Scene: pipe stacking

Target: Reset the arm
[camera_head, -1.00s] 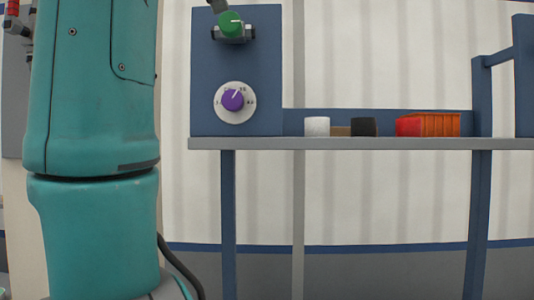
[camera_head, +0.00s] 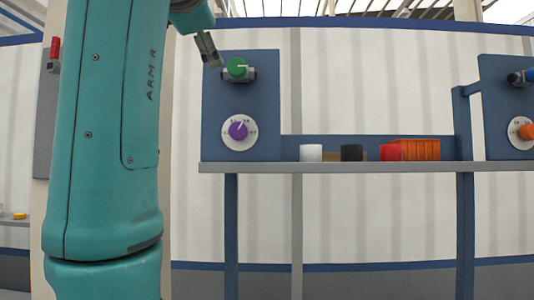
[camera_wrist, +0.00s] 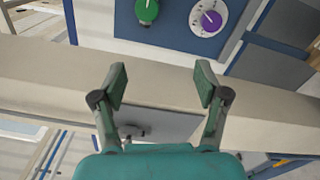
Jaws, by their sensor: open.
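My gripper (camera_wrist: 160,86) is open and empty in the wrist view, its two fingers spread apart. In the head view, part of my gripper (camera_head: 208,50) shows at the upper left of the blue panel, close to the green knob (camera_head: 237,68). In the wrist view the green knob (camera_wrist: 147,10) lies beyond the fingers at the top, apart from them. The purple knob (camera_head: 238,130) sits on a white dial below the green knob. It also shows in the wrist view (camera_wrist: 211,20). My teal arm hides the left part of the head view.
A grey shelf (camera_head: 350,168) holds a white cylinder (camera_head: 311,153), a black cylinder (camera_head: 352,153), a red cylinder (camera_head: 390,152) and an orange crate (camera_head: 420,149). A second blue panel (camera_head: 495,92) with an orange knob (camera_head: 526,131) stands at the right. Space before the shelf looks clear.

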